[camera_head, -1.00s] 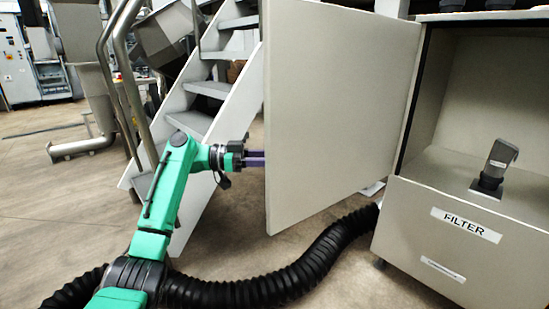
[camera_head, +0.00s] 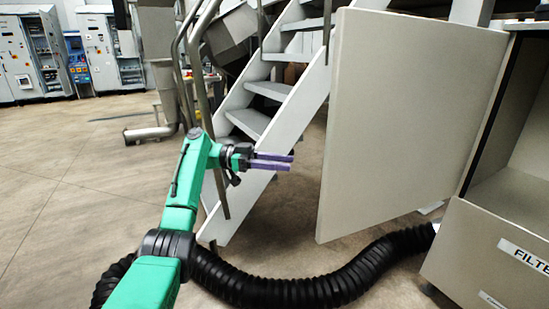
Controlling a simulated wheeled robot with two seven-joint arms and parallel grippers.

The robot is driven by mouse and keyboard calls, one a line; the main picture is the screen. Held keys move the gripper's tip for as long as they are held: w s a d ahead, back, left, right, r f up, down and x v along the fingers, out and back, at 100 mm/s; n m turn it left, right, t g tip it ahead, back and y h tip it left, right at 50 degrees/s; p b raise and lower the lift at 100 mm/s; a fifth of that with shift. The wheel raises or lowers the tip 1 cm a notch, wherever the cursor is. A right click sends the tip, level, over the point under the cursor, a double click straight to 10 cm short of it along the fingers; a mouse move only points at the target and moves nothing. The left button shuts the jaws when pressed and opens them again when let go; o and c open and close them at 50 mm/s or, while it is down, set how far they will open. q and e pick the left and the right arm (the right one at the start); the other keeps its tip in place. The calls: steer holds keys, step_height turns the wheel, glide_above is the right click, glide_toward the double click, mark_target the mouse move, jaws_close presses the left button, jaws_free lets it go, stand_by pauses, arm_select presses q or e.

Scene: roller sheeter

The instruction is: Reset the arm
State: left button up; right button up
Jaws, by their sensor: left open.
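My left arm (camera_head: 181,195) is green and reaches up from the bottom left, bent at the elbow. My left gripper (camera_head: 289,161) has purple fingers that point right. It is open and holds nothing. It stands in front of the stairs in the picture, left of the open cabinet door (camera_head: 400,120), with a gap between its fingertips and the door's edge. My right gripper is not in view.
The cabinet (camera_head: 465,255) with the filter label (camera_head: 525,256) stands at the right, its door swung wide. Grey stairs (camera_head: 268,130) with rails rise behind my gripper. A black corrugated hose (camera_head: 310,288) crosses the floor. Open floor (camera_head: 80,200) lies at the left.

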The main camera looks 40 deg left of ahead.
arm_select(q)
steer(key=shift+v, duration=0.85)
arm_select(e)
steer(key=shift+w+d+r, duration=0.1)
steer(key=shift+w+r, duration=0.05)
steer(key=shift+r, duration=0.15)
arm_select(q)
steer(key=shift+f, duration=0.1)
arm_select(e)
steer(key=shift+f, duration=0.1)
